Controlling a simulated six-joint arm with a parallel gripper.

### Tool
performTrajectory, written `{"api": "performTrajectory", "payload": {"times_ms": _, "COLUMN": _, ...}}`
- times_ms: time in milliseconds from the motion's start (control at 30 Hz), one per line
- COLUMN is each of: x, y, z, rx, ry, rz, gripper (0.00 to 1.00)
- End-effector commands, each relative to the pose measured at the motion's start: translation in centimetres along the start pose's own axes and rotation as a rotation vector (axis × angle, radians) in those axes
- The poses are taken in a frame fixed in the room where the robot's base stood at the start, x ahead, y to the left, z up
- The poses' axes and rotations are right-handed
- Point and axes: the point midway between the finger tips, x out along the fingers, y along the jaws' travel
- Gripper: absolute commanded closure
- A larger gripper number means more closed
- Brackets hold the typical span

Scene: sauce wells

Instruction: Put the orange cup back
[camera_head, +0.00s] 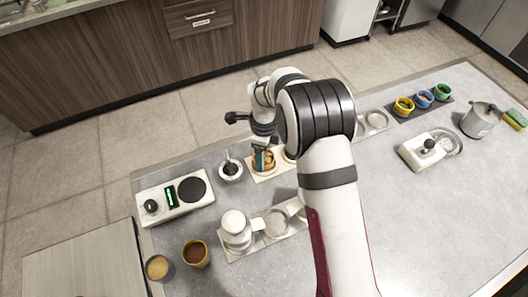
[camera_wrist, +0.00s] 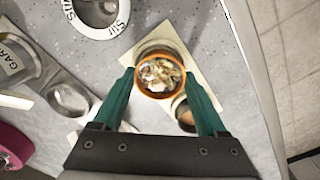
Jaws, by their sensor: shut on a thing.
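The orange cup (camera_wrist: 160,77) is between the fingertips of my gripper (camera_wrist: 160,84) in the wrist view. It has an orange rim and lumpy pale and brown contents. My gripper is shut on it. In the head view the orange cup (camera_head: 264,161) shows below my gripper (camera_head: 264,150), over the left end of a cream tray (camera_head: 259,177). The tray (camera_wrist: 200,73) also lies beneath the cup in the wrist view. I cannot tell whether the cup's base touches the tray. My arm hides part of the tray in the head view.
A mortar (camera_head: 230,170) stands left of my gripper, near a scale (camera_head: 174,197). A white-lidded jar (camera_head: 236,230) stands in front. The right foreground counter is clear.

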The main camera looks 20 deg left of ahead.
Motion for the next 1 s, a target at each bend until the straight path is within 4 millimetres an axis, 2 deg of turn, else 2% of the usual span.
{"api": "performTrajectory", "payload": {"times_ms": 867, "x": 0.94, "y": -0.01, "z": 0.00, "rx": 0.000, "ry": 0.000, "rz": 0.000, "gripper": 0.94}}
{"api": "performTrajectory", "payload": {"times_ms": 900, "x": 0.97, "y": -0.01, "z": 0.00, "rx": 0.000, "ry": 0.000, "rz": 0.000, "gripper": 0.23}}
{"api": "performTrajectory", "payload": {"times_ms": 1000, "x": 0.96, "y": -0.01, "z": 0.00, "rx": 0.000, "ry": 0.000, "rz": 0.000, "gripper": 0.05}}
